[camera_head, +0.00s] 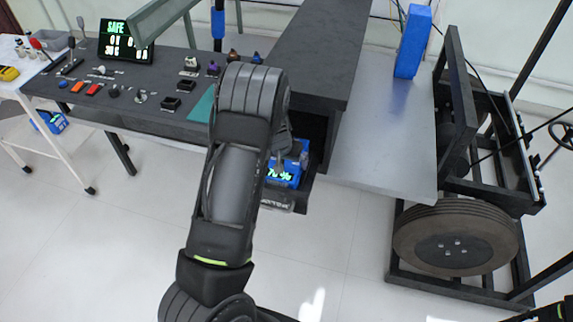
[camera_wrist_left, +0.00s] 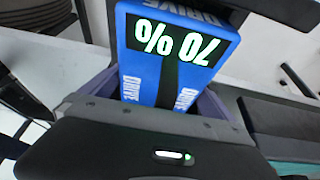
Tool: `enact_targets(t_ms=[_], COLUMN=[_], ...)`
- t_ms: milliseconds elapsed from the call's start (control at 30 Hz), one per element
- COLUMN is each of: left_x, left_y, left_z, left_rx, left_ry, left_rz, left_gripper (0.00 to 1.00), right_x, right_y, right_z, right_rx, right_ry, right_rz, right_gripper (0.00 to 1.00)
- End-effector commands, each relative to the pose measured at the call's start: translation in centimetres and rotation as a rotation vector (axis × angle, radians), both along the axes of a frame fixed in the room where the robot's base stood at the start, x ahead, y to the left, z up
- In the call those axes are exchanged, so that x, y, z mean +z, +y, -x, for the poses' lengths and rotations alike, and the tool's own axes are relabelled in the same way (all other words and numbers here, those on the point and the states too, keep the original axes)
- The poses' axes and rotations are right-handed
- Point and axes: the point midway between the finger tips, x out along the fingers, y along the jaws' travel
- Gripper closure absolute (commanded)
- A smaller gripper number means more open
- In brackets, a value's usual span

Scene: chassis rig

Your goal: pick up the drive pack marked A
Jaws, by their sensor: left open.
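A blue drive pack (camera_head: 284,181) with a lit "70 %" display sits in a dark tray or bay under the right end of the dark bench. It fills the upper middle of the left wrist view (camera_wrist_left: 180,85), its display upside down and "DRIVE" printed on it. I can see no letter A on it. My left gripper (camera_head: 281,157) is open, close at this pack; my own arm hides much of it in the head view. Purple-grey parts flank the pack in the wrist view. I cannot tell whether the fingers touch it. My right gripper is not in view.
Another blue pack (camera_head: 412,42) stands upright on the grey metal plate (camera_head: 385,130). A blue object (camera_head: 50,122) lies on the white cart's lower shelf. The bench holds switches and a "SAFE" display (camera_head: 126,42). A wheeled chassis (camera_head: 457,237) stands right. The front floor is clear.

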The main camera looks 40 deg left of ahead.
Motion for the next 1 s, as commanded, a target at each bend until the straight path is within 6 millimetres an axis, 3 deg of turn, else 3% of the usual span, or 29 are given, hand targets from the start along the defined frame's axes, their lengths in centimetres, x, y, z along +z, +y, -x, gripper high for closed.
enact_targets(t_ms=[467,1000], left_x=[0.07,0.09], left_y=[0.00,0.00], left_z=[0.01,0.00], left_rx=[0.000,0.000], left_ry=[-0.001,-0.001], left_rz=[0.000,0.000], left_gripper=[0.00,0.43], right_x=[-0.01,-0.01], right_y=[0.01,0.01], right_z=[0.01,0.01], right_rx=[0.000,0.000], right_ry=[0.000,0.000], right_rz=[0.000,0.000], right_gripper=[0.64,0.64])
